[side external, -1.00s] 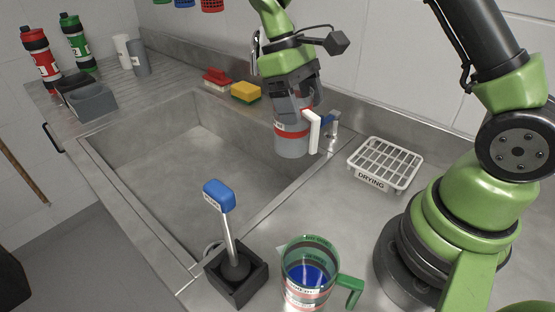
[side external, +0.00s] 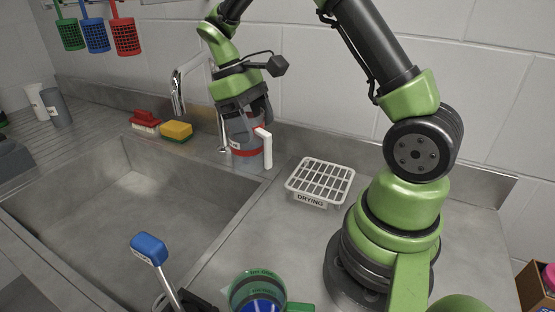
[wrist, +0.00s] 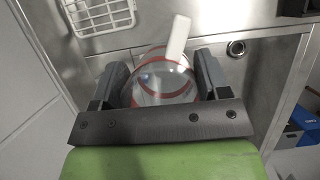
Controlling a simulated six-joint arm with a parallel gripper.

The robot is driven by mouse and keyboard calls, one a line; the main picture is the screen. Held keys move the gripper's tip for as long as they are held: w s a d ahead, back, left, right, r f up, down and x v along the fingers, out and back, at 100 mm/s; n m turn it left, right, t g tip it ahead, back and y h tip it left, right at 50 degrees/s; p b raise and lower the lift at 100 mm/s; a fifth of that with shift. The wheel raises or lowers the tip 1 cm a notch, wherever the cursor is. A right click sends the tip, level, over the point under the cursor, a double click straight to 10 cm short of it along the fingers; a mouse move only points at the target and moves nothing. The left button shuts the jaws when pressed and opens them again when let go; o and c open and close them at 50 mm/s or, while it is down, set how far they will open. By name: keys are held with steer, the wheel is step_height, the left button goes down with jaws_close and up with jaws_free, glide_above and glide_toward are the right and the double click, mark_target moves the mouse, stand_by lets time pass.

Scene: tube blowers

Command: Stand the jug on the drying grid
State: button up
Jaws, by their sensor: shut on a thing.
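The clear grey jug (side external: 246,141) has a red band and a white handle. My gripper (side external: 243,110) is shut on its upper part and holds it upright, in the side view near the sink's back right corner. In the wrist view my gripper (wrist: 158,85) has a finger on each side of the jug (wrist: 160,88), its handle (wrist: 178,38) pointing up in the picture. The white drying grid (side external: 320,175), labelled DRYING, stands empty on the steel counter to the right of the jug. Part of the grid (wrist: 100,13) shows at the wrist view's upper left.
A sink (side external: 140,205) lies left of the jug, with a tap (side external: 180,85) behind it. A yellow sponge (side external: 176,131) and red brush (side external: 145,121) sit at its back rim. A green-handled measuring jug (side external: 258,290) and blue-topped tool (side external: 150,250) are in front. Counter around the grid is clear.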

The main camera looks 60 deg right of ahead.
steer(key=s+d+r+n+h, duration=0.1)
steer(key=s+d+r+n, duration=0.25)
steer(key=s+d, duration=0.9)
step_height(320, 180, down, 11)
steer(key=shift+d+r+n+h, duration=0.15)
steer(key=shift+d+n+h, duration=0.15)
steer(key=shift+n, duration=0.15)
steer(key=shift+w, duration=0.1)
steer(key=o, duration=1.1)
